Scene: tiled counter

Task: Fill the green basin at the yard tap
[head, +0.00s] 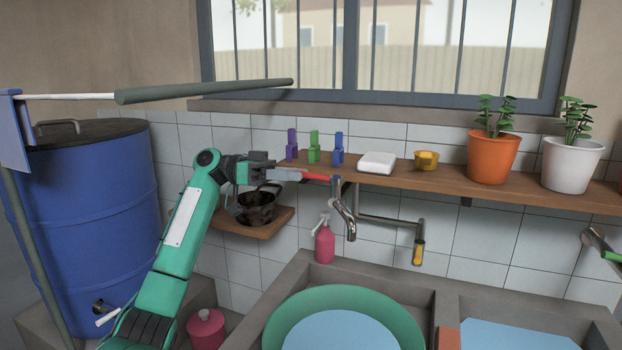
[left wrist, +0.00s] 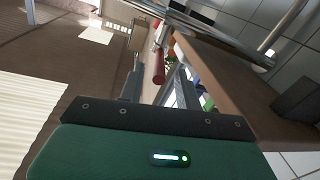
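The green basin (head: 402,312) sits in the left sink compartment and holds a flat light-blue surface that looks like water. The chrome tap (head: 349,222) hangs over the basin's far side, with a red lever (head: 318,177) pointing left. My left gripper (head: 298,174) is at the lever's free end. In the left wrist view its two fingers (left wrist: 158,82) are apart, with the red lever (left wrist: 158,66) in line with the gap. Whether they touch it cannot be told. No stream shows below the spout. My right gripper is not in view.
A dark pot (head: 257,207) stands on a lower ledge. A pink soap bottle (head: 324,243) stands behind the basin. A blue barrel (head: 95,220) is at left. A second, green-handled tap (head: 603,246) is at right.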

